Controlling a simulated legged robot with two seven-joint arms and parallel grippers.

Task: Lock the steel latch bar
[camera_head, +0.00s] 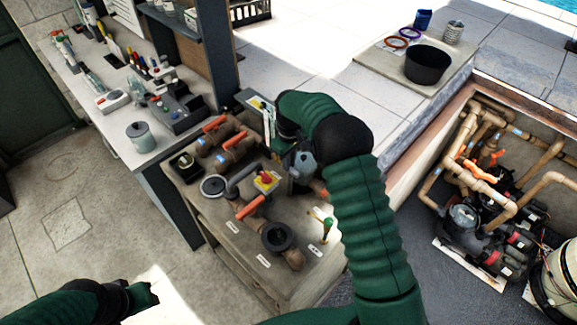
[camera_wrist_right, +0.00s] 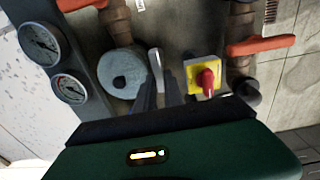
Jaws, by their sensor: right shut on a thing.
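My right gripper (camera_head: 299,168) is over the right part of the valve bench, with its fingertips largely hidden by my arm in the head view. In the right wrist view the two dark fingers (camera_wrist_right: 160,88) are close together, shut on a slim pale steel bar (camera_wrist_right: 155,60), apparently the latch bar. Only the bar's upper end shows; the rest is hidden between the fingers. It stands between a round grey cap (camera_wrist_right: 122,78) and a yellow plate with a red knob (camera_wrist_right: 206,78). My left gripper (camera_head: 140,298) is low at the left; its fingers are unclear.
The bench (camera_head: 215,245) holds pipes with orange-handled valves (camera_head: 250,207) close to my right gripper. Two gauges (camera_wrist_right: 42,45) show in the wrist view. A pump pit (camera_head: 480,190) is at the right.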

